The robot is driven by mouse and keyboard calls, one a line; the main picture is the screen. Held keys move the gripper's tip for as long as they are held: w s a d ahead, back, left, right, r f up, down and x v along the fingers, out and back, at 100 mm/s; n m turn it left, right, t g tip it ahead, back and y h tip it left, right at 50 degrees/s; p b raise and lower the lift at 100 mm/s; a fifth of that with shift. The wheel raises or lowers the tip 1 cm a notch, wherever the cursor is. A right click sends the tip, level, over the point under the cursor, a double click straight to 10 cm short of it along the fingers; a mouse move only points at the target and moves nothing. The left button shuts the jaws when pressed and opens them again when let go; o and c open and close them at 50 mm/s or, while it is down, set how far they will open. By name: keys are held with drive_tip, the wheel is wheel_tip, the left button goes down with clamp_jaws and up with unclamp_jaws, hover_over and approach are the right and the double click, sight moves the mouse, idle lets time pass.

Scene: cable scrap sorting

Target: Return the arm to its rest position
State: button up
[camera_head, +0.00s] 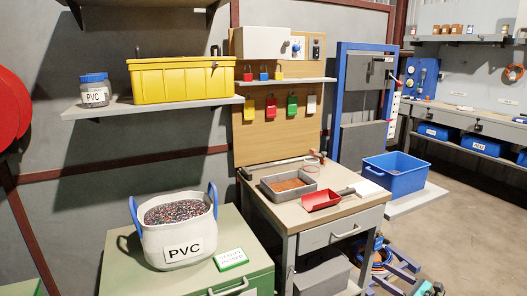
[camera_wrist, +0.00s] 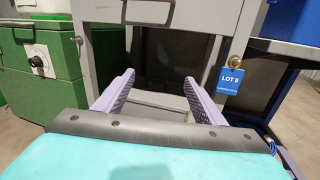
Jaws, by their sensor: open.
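My gripper (camera_wrist: 159,77) shows in the wrist view with its two lavender fingers spread wide apart and nothing between them. It points at the lower front of a grey work table (camera_wrist: 165,12), below its drawer. The fingers do not appear to touch the table. A grey bin stands under the same table in the head view (camera_head: 322,277). I cannot make out my gripper clearly in the head view.
A green cabinet (camera_wrist: 38,62) stands left of the table. A blue "LOT 8" tag (camera_wrist: 230,81) hangs on the table's right leg. The table carries a grey tray (camera_head: 263,190) and red scoop (camera_head: 320,200). A white PVC tub (camera_head: 150,252) and blue crate (camera_head: 402,181) stand nearby.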

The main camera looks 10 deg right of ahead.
drive_tip(key=w+a+f+n+g+y+p, duration=0.1)
drive_tip(key=w+a+n+g+y+p, duration=0.2)
drive_tip(key=a, duration=1.2)
drive_tip(key=s+a+f+n+g+p, duration=0.2)
drive_tip(key=s+a+g+p, duration=0.1)
drive_tip(key=a, duration=0.8)
drive_tip(key=s+a+f+n+g+y+p, duration=0.1)
drive_tip(key=s+a+f+n+g+p, duration=0.2)
drive_tip(key=a, duration=0.7)
drive_tip(key=s+a+f+n+g+p, duration=0.15)
drive_tip(key=a+g, duration=0.25)
drive_tip(key=a, duration=0.7)
drive_tip(key=s+a+f+n+g+h+p, duration=0.25)
drive_tip(key=s+a+n+g, duration=0.2)
drive_tip(key=s, duration=0.65)
drive_tip(key=s+a+f+n+g+h+p, duration=0.25)
drive_tip(key=s+a+n+p, duration=0.2)
drive_tip(key=s, duration=0.55)
drive_tip(key=s+d+n+g+h, duration=0.1)
drive_tip(key=s+d+n+h, duration=0.6)
drive_tip(key=d+n, duration=0.4)
drive_tip(key=shift+s+d+f+n, duration=0.4)
drive_tip(key=shift+s+n, duration=0.4)
drive_tip(key=shift+n, duration=0.05)
